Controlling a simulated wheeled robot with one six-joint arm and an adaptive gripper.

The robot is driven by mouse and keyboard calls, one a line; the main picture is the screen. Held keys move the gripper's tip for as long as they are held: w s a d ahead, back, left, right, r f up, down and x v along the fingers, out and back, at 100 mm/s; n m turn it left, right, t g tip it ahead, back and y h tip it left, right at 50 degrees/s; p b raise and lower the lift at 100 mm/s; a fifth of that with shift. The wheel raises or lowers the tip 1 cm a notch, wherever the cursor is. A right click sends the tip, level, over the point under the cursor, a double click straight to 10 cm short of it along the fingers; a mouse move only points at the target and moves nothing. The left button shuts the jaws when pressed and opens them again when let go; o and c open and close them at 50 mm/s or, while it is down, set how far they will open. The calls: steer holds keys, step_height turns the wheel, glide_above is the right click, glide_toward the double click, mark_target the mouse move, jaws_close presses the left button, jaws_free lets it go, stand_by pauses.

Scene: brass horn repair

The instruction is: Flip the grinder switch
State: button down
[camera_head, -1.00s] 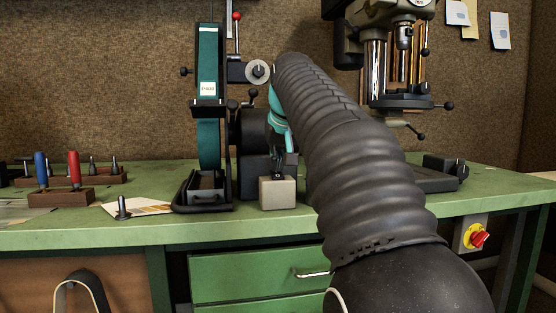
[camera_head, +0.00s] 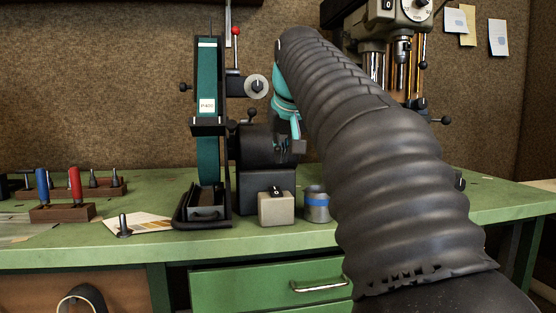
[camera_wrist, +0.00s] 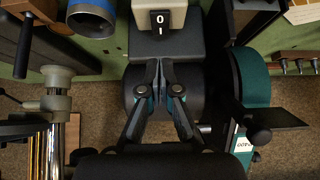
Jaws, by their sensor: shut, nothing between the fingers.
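The belt grinder (camera_head: 209,100) stands on the bench with a tall teal belt, which also shows in the wrist view (camera_wrist: 250,82). In front of its motor is a beige switch box (camera_head: 276,210) with a black switch (camera_head: 276,191). In the wrist view the switch (camera_wrist: 159,22) shows 0 and I marks; which way it is set I cannot tell. My gripper (camera_head: 296,150) is above and behind the box, apart from the switch. In the wrist view my gripper (camera_wrist: 158,64) is shut and empty, its tips short of the switch box (camera_wrist: 174,44).
A grey cup with a blue band (camera_head: 316,205) stands right of the switch box. A drill press (camera_head: 402,50) is at the right, partly behind my arm. Red and blue handled tools (camera_head: 74,185) stand in a wooden block at the left.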

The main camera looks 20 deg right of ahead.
steer(key=shift+s+a+r, duration=0.25)
steer(key=shift+s+r, duration=0.4)
steer(key=shift+s, duration=0.25)
steer(key=shift+s+a+r, duration=0.2)
steer(key=shift+s+r, duration=0.4)
steer(key=shift+s, duration=0.3)
step_height(320, 180, down, 14)
steer(key=g, duration=0.1)
steer(key=s+a+f+n, duration=0.1)
steer(key=s+a+f, duration=0.4)
steer(key=s+f, duration=0.5)
steer(key=s+a+f+n+g+y, duration=0.1)
steer(key=s+a+f, duration=0.4)
steer(key=s+f, duration=0.6)
steer(key=shift+a+f+y, duration=0.3)
steer(key=shift+a+f, duration=0.05)
steer(key=shift+f, duration=0.8)
